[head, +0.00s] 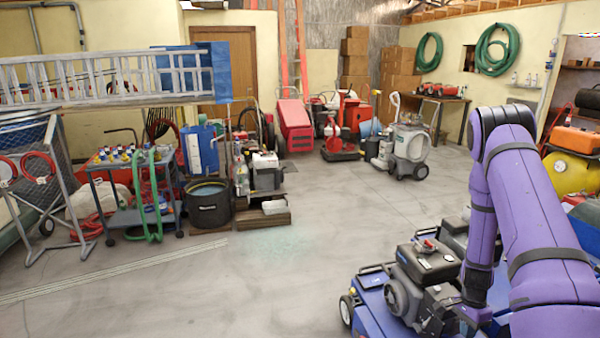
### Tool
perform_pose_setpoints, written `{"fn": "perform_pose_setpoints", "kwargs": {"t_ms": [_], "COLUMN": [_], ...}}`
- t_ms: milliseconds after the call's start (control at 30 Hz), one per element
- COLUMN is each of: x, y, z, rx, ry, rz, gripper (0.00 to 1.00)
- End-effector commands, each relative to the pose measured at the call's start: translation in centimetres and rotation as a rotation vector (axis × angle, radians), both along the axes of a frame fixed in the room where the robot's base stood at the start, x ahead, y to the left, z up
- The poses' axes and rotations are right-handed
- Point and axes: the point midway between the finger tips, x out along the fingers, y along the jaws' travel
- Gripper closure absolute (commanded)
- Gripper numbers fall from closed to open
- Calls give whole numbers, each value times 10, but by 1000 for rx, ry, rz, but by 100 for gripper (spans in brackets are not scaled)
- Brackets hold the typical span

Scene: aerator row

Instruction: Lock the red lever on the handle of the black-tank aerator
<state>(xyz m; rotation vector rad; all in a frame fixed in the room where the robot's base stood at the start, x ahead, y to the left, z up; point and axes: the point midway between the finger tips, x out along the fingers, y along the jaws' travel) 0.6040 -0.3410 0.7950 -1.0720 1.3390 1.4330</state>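A blue aerator (372,298) stands at the lower right, with a black engine and what looks like its black tank (428,263) on top. A small red and grey part (426,246) sits on top of the engine; I cannot tell it as the lever. I make out no handle or red lever on this machine. My purple arm comes in from the right and bends down behind and beside the engine. My gripper is not seen; the arm's lower end is lost among the machines.
More blue machine decking lies under and behind my arm. The concrete floor (270,280) to the left is open. A grey wheeled machine (410,145) stands farther back.

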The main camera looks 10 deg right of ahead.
Motion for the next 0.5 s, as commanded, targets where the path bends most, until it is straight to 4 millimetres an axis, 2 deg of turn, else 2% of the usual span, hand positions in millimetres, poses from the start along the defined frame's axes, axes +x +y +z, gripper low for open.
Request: {"fn": "perform_pose_setpoints", "kwargs": {"t_ms": [33, 200, 500], "x": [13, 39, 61], "y": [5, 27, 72], "z": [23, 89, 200], "rx": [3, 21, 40], "ry": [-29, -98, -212], "rz": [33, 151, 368], "gripper": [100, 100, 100]}}
